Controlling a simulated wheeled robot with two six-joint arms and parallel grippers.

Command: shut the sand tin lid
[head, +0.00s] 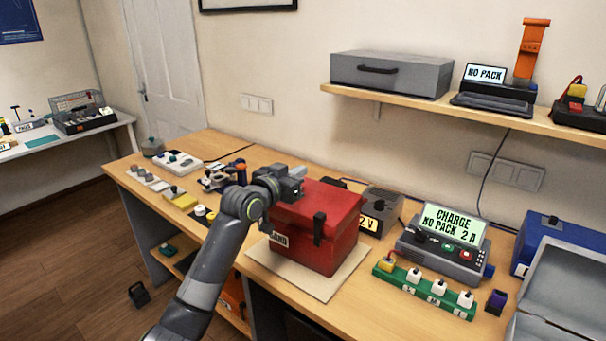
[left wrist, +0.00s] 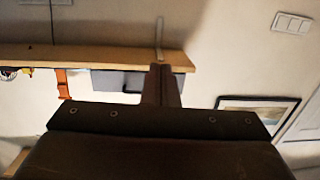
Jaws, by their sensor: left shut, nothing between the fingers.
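The sand tin (head: 300,241) is a red box with a partly hidden white label, standing on a pale board on the workbench. Its red lid (head: 325,203) lies over the top and looks down or nearly down; I cannot tell whether it is fully seated. A black latch (head: 319,226) shows on its front. My left gripper (head: 298,176) is at the tin's upper left back corner, above or beside the lid; contact is unclear. Its fingers are shut and empty, also in the left wrist view (left wrist: 161,84). The tin is not visible there. My right gripper is out of view.
The charger (head: 443,250) and a green power strip (head: 424,292) stand right of the tin. A grey box (head: 565,295) is at the far right. Small parts, including a yellow block (head: 180,199), lie to the left. A shelf (head: 450,108) runs above the bench.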

